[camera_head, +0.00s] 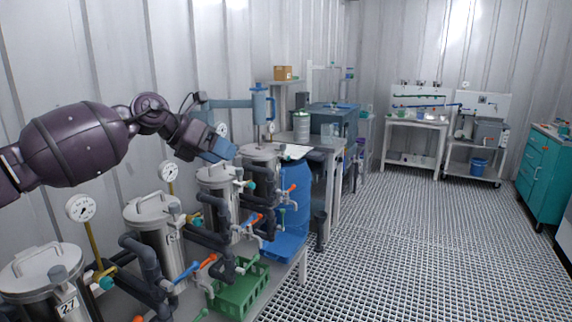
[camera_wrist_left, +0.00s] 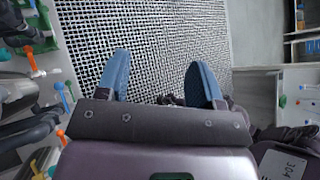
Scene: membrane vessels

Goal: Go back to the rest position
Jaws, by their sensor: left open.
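My left arm comes in from the left in the head view, reaching over a row of steel vessels. My left gripper (camera_head: 222,149) is above the vessels and holds nothing that I can see. In the left wrist view its two blue fingers (camera_wrist_left: 160,85) stand wide apart with only the floor grating between them. My right gripper does not show in either view.
Lidded steel vessels (camera_head: 158,238) with gauges, dark pipes and coloured valve handles line the left bench. The grated floor (camera_head: 400,250) is clear. A teal cabinet (camera_head: 541,172) stands at the right.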

